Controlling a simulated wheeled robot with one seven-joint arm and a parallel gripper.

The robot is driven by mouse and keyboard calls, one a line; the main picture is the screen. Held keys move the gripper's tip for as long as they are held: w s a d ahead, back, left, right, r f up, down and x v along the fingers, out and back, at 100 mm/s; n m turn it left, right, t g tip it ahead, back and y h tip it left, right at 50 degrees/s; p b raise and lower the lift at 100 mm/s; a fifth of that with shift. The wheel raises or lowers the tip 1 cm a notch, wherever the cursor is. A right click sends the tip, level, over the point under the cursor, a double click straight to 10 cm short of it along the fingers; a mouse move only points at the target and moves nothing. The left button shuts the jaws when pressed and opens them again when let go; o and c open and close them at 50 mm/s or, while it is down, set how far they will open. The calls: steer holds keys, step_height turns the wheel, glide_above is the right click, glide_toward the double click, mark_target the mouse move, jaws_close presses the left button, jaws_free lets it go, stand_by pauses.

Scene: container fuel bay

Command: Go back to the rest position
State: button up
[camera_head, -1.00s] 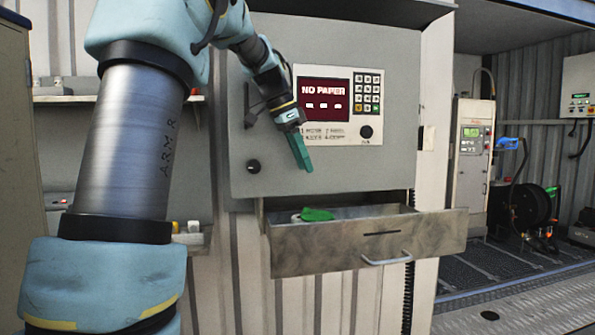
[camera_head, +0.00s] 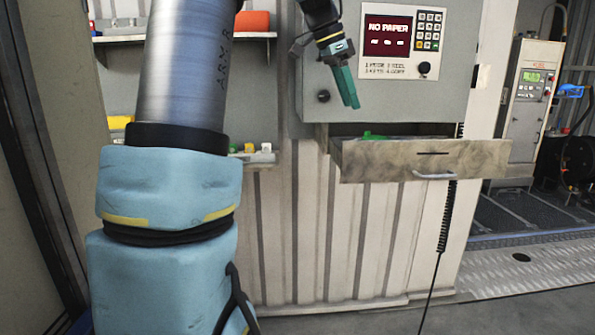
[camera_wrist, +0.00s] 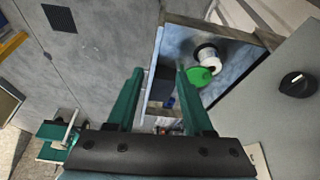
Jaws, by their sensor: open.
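My gripper (camera_head: 350,88) hangs in front of the grey terminal cabinet, its green fingers pointing down above the open drawer. In the wrist view my gripper (camera_wrist: 158,85) shows its two green fingers spread apart with nothing held between them. The drawer (camera_head: 420,160) is pulled out below the cabinet (camera_head: 455,100). In the wrist view the drawer (camera_wrist: 225,30) holds a green object (camera_wrist: 197,76) and a white roll (camera_wrist: 208,56). In the head view only the top of the green object (camera_head: 372,135) shows over the drawer's rim.
The cabinet's screen (camera_head: 387,36) reads "NO PAPER", beside a keypad (camera_head: 429,30). Shelves (camera_head: 255,37) with small items are on the wall behind my arm. A fuel pump (camera_head: 525,95) stands at the right. The floor (camera_head: 350,322) in front is clear.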

steer(key=s+a+f+n+y, duration=0.1)
steer(key=s+a+f+n, duration=0.3)
steer(key=f, duration=0.4)
steer(key=s+a+f+n+y, duration=0.2)
steer(key=a+f+n, duration=0.2)
steer(key=a+f, duration=0.3)
steer(key=s+a+f+n+y, duration=0.1)
steer(key=s+a+f+n, duration=0.5)
steer(key=s+f, duration=0.6)
steer(key=shift+s+a+n+t, duration=0.3)
steer(key=shift+s+a+t, duration=0.1)
steer(key=shift+a, duration=0.15)
